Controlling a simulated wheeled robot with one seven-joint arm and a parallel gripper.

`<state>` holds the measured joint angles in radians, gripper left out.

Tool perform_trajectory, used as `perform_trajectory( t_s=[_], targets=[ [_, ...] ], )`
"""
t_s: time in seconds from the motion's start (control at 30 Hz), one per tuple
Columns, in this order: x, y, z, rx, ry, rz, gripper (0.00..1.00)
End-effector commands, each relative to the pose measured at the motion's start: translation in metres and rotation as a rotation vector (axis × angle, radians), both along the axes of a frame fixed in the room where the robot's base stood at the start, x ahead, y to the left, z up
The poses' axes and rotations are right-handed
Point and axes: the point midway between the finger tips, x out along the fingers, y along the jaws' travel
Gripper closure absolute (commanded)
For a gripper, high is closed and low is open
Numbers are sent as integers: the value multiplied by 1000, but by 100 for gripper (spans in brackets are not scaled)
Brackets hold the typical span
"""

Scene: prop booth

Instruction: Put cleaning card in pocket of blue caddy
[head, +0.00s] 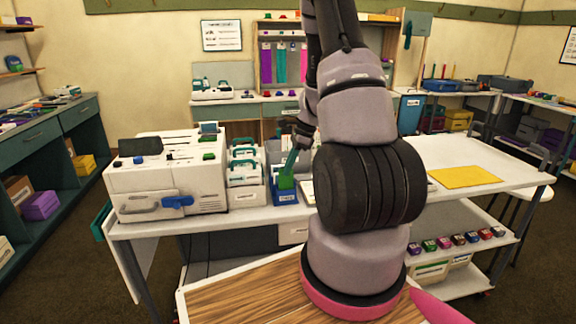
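The blue caddy (286,197) stands on the white table, right of a white holder with teal-handled items. It has a small label on its front. A green, card-like piece (288,170) rises slightly tilted at the caddy; I cannot tell whether it is the cleaning card or whether it sits in a pocket. My gripper (299,147) is small and dark in view, just above and behind this piece, partly hidden by my arm. Its fingers are too small to tell whether they are open or shut on the green piece.
A large white machine (165,180) with a blue lever stands left on the table (400,186). The white holder (245,192) is between it and the caddy. A yellow sheet (464,177) lies right, with bare table around it. A wooden-topped surface (250,294) is in front.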

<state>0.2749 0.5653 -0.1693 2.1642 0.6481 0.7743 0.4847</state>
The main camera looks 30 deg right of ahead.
Motion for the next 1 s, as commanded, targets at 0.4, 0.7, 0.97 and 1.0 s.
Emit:
perform_trajectory(
  t_s=[0.4, 0.7, 0.97, 1.0],
  targets=[
    [0, 0, -3, 0, 0, 0, 100],
    [0, 0, -3, 0, 0, 0, 60],
    [0, -1, 0, 0, -1, 0, 60],
    [0, -2, 2, -1, -2, -1, 60]
  ],
)
